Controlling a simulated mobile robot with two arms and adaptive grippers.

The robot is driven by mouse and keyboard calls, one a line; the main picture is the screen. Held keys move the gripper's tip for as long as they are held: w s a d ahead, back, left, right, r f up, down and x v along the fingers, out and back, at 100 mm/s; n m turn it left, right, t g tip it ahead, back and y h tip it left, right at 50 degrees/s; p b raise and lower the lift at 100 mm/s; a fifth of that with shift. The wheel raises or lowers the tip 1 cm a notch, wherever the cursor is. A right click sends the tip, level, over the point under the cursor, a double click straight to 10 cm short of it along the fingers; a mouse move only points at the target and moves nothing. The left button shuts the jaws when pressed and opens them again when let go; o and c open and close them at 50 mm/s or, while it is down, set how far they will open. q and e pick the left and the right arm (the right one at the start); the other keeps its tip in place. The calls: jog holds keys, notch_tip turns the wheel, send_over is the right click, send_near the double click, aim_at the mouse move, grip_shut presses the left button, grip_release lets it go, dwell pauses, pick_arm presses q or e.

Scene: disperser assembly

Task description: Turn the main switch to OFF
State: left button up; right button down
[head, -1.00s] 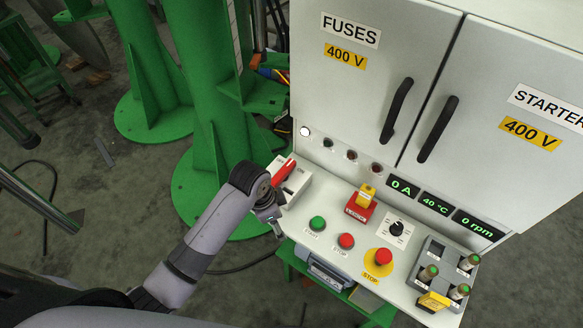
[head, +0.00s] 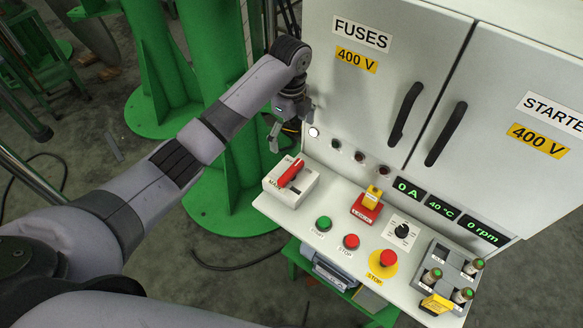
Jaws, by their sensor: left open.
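The main switch (head: 291,172) is a red lever on a white box at the left end of the control panel, marked MAIN. Its lever lies slanted, with the upper end to the right; part of the lettering is too small to read. My left gripper (head: 286,130) is open and empty, above and behind the switch, apart from it, with its fingers pointing down. My right gripper is not in view.
The panel (head: 330,240) also bears a green button (head: 323,223), red buttons (head: 387,257), a yellow-and-red lock (head: 370,198), a black knob (head: 402,230) and a fuse tray. The grey cabinet (head: 400,50) rises behind. Green columns (head: 215,100) stand to the left.

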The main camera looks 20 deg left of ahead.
aim_at(291, 170)
pick_arm(q)
notch_tip(291, 170, down, 16)
jog(key=shift+r+p, duration=0.1)
jog(key=shift+p, duration=0.3)
jog(key=shift+c, duration=0.6)
jog(key=c, duration=0.7)
jog(key=shift+c, duration=0.2)
